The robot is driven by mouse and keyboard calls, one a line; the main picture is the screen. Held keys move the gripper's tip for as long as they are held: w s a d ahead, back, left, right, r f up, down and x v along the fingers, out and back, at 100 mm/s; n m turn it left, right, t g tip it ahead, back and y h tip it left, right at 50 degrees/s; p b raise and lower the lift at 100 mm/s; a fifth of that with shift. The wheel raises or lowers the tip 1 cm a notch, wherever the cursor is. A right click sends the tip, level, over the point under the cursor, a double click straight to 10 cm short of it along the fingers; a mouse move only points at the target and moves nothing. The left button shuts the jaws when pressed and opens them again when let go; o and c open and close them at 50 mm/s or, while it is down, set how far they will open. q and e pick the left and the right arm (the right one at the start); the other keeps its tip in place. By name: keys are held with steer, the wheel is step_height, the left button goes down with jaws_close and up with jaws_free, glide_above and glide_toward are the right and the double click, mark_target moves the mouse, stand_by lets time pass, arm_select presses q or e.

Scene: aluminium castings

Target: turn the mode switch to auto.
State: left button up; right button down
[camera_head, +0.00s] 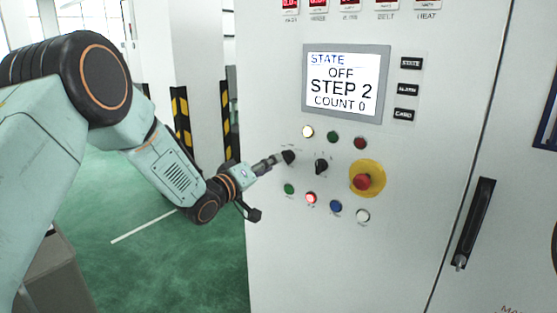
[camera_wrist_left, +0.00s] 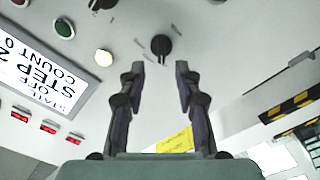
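Two black rotary knobs sit on the white cabinet panel: a left knob (camera_head: 288,157) and a right knob (camera_head: 321,166). Their labels are too small to read, so I cannot tell which is the mode switch. My left gripper (camera_head: 273,161) is at the left knob. In the left wrist view its two fingers (camera_wrist_left: 160,66) are apart, and the left knob (camera_wrist_left: 161,45) shows just beyond and between the tips, not clasped. The right knob (camera_wrist_left: 102,4) is at the top edge there. The screen (camera_head: 343,82) reads STATE OFF, STEP 2, COUNT 0. My right gripper is out of view.
A red emergency button (camera_head: 362,181) on a yellow ring is right of the knobs. Small lamps or buttons lie above and below, including a lit white one (camera_head: 307,132) and a lit red one (camera_head: 311,198). A black door handle (camera_head: 474,222) is farther right.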

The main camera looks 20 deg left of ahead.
mark_target(284, 158)
arm_select(q)
steer(key=x, duration=0.4)
steer(key=shift+w+d+r, duration=0.1)
steer(key=shift+w+d, duration=0.1)
steer(key=shift+w, duration=0.15)
steer(key=shift+w+a+f, duration=0.15)
steer(key=shift+w+f, duration=0.15)
steer(key=shift+w, duration=0.05)
steer(key=c, duration=0.5)
steer(key=shift+s+r, duration=0.1)
steer(key=shift+s, duration=0.05)
jaws_close()
